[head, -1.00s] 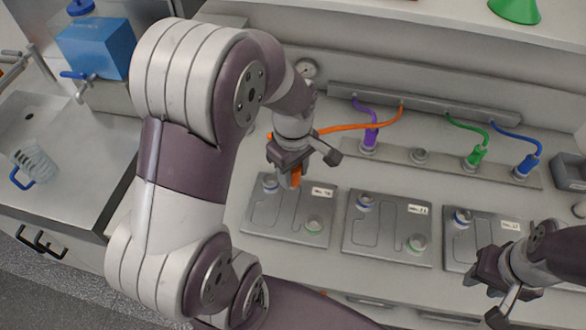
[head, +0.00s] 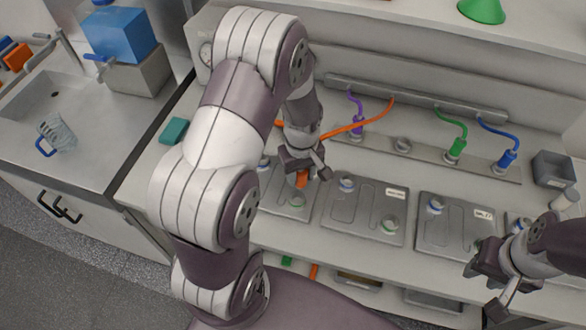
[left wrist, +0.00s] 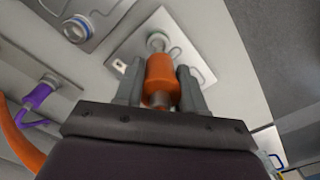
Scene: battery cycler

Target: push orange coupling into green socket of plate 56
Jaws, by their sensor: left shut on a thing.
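My left gripper (head: 302,174) is shut on the orange coupling (head: 301,180), above the leftmost visible plate (head: 280,207). The plate's green socket (head: 297,200) shows just below the coupling. In the left wrist view the orange coupling (left wrist: 160,72) sits between the fingers, in line with the green socket (left wrist: 157,40). I cannot tell whether they touch. The orange hose (head: 362,122) runs from the coupling to the back rail. My right gripper (head: 487,288) looks open and empty, at the right front.
Further plates (head: 350,222) (head: 450,238) lie to the right in a row. Purple (head: 357,126), green (head: 456,148) and blue (head: 507,159) couplings stand on the strip behind. A grey bin (head: 553,170) is at right. A teal block (head: 174,130) lies at left.

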